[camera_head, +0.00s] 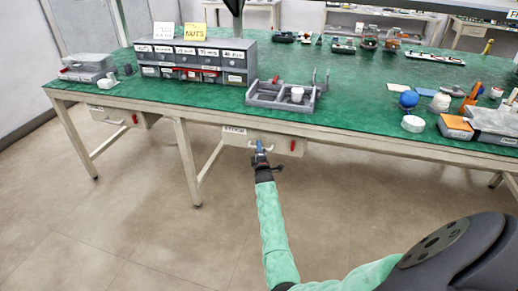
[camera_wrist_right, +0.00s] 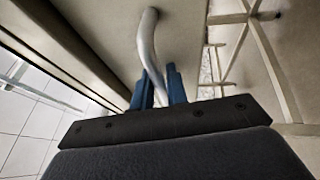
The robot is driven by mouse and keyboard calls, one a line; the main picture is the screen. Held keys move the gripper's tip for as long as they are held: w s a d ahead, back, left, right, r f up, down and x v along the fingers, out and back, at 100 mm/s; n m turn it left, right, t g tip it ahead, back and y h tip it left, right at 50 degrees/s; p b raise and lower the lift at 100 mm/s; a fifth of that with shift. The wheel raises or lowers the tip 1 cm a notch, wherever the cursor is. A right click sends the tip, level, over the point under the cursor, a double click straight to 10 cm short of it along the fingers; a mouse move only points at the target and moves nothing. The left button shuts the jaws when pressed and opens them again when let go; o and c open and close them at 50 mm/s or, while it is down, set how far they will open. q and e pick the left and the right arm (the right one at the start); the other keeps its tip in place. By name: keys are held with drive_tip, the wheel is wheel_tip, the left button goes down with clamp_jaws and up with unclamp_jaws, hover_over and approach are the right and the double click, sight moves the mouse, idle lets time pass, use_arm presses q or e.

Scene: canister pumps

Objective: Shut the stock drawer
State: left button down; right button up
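The stock drawer (camera_head: 283,145) is a pale box front under the front edge of the green-topped workbench, with a small label at its upper left and a red tag on its right. Its front sits close under the bench edge; I cannot tell if any gap stays open. My right gripper (camera_head: 261,149) is at the middle of the drawer front, at the handle. In the right wrist view its blue fingers (camera_wrist_right: 160,88) stand either side of the pale curved handle (camera_wrist_right: 148,40) and look closed on it. My left gripper is not in view.
The green workbench (camera_head: 350,103) carries a grey bin cabinet (camera_head: 195,62), a grey fixture tray (camera_head: 284,98) and several parts at the right. Another drawer (camera_head: 118,117) hangs under the bench at left. Bench legs (camera_head: 186,160) stand left of my arm. The floor in front is clear.

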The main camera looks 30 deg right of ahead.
drive_tip(key=shift+s+f, duration=0.1)
drive_tip(key=shift+s, duration=0.1)
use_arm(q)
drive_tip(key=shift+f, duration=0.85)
use_arm(e)
drive_tip(key=v, duration=0.7)
drive_tip(key=shift+s+a, duration=0.15)
drive_tip(key=shift+a, duration=0.05)
